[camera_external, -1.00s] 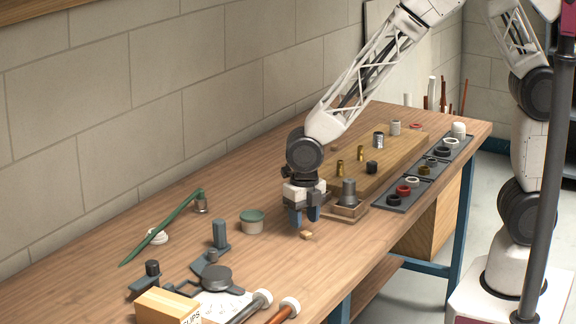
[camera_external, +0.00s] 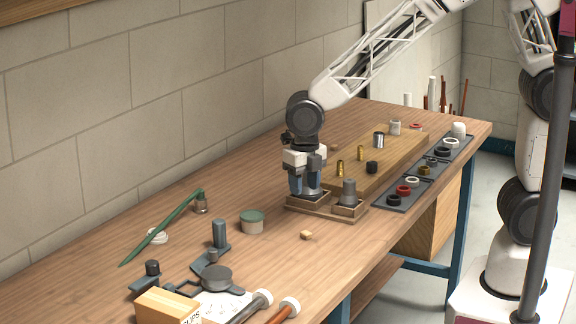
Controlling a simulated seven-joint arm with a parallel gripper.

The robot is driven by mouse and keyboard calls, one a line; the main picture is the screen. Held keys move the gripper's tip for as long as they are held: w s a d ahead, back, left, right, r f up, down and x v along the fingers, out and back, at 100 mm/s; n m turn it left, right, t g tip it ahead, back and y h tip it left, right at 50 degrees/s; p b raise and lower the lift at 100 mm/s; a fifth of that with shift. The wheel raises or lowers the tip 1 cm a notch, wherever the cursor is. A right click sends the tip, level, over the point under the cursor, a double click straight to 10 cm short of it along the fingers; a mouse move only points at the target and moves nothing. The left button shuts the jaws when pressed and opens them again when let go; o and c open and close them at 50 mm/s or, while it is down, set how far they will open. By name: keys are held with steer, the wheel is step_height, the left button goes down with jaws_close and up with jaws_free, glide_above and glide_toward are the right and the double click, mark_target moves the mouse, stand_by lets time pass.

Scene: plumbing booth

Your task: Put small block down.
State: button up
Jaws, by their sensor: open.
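The small block (camera_external: 306,235) is a light wooden piece lying on the bench top, in front of a small wooden tray (camera_external: 325,214). My gripper (camera_external: 309,188) is open, fingers pointing down, behind and above the block and clear of it. Its blue fingertips are over the tray's left compartment, close around a grey part there. The fingers partly hide that part, and I cannot tell whether they touch it.
A second grey fitting (camera_external: 348,192) stands in the tray's right compartment. A wooden board (camera_external: 385,160) with brass and dark fittings lies behind. Dark trays of rings (camera_external: 404,195) are at right. A green-lidded tub (camera_external: 252,222) stands left of the block, with bare bench between.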

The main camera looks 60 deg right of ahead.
steer(key=shift+d, duration=0.1)
stand_by(0.5)
steer(key=s+d+r+m+t, duration=0.1)
steer(key=s+d+r+m, duration=0.4)
steer(key=d+m, duration=0.35)
steer(key=s+d+r+m, duration=0.4)
steer(key=d+r+m, duration=0.2)
steer(key=d+m, duration=0.3)
steer(key=s+d+r+m+t, duration=0.1)
steer(key=s+d+r+m, duration=0.2)
steer(key=s+d+m, duration=0.8)
steer(key=s+m, duration=0.3)
steer(key=shift+d+t, duration=0.25)
steer(key=shift+t, duration=0.05)
steer(key=shift+s, duration=0.1)
steer(key=shift+o, duration=0.5)
